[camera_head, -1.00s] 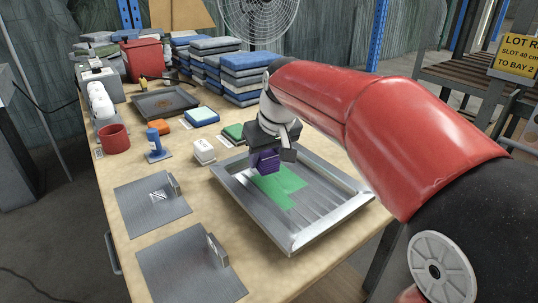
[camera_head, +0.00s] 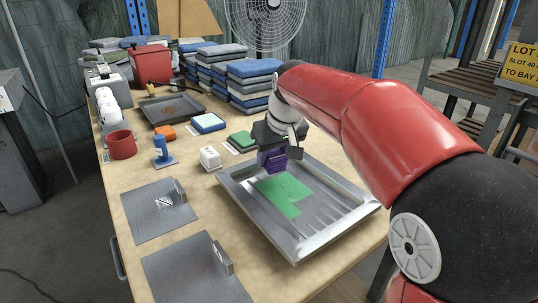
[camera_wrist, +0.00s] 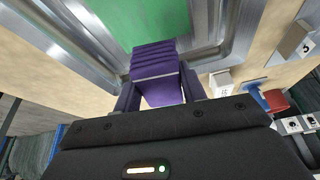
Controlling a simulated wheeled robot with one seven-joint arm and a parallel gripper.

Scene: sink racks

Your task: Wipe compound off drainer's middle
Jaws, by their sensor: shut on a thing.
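The drainer (camera_head: 333,239) is a grey metal tray with a raised rim and ribs, lying on the table. A patch of green compound (camera_head: 283,192) covers part of its middle, with an uneven, stepped edge. My gripper (camera_head: 273,160) is shut on a purple ribbed block (camera_head: 272,161) at the drainer's far rim. The wrist view shows the purple block (camera_wrist: 157,65) between the dark fingers, with the green compound (camera_wrist: 140,20) just beyond it. I cannot tell whether the block touches the drainer.
Two grey plates with upright tabs (camera_head: 153,208) lie at the front left. Folded cloth stacks (camera_head: 250,80) and a dark tray (camera_head: 170,108) are behind.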

